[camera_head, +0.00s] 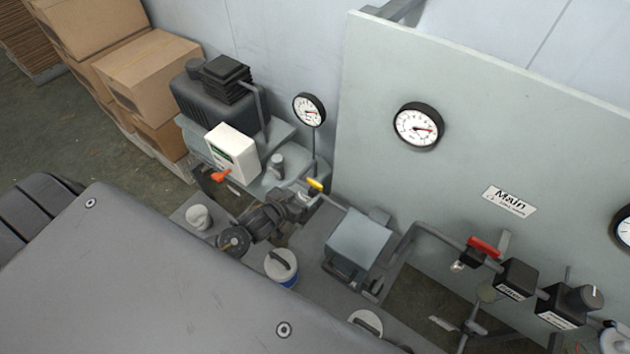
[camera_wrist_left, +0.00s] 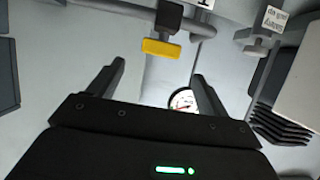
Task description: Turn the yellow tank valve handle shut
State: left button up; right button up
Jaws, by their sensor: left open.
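The yellow tank valve handle (camera_head: 315,185) is a small bar on the pipework below the small round gauge in the head view. In the left wrist view the yellow handle (camera_wrist_left: 161,48) lies crosswise under a dark valve body on a grey pipe. My left gripper (camera_head: 291,203) is close to the handle, at its lower left in the head view. In the left wrist view its two dark fingers (camera_wrist_left: 158,70) are spread with nothing between them, and the handle appears just beyond the tips. I cannot tell the exact gap. My right gripper is not in view.
A white box (camera_head: 232,152) and a dark ribbed compressor (camera_head: 215,95) stand behind left. An orange handle (camera_head: 221,175) and a red handle (camera_head: 483,247) are other levers. A grey covered box (camera_head: 358,243) and a blue-white can (camera_head: 281,267) are near. A large panel (camera_head: 480,120) stands behind.

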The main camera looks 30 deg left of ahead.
aim_at(314, 183)
pick_arm(q)
jog(key=p+x, duration=0.1)
jog(key=x, duration=0.6)
jog(key=shift+w+f, duration=0.15)
jog(key=shift+w, duration=0.2)
jog(key=c, duration=1)
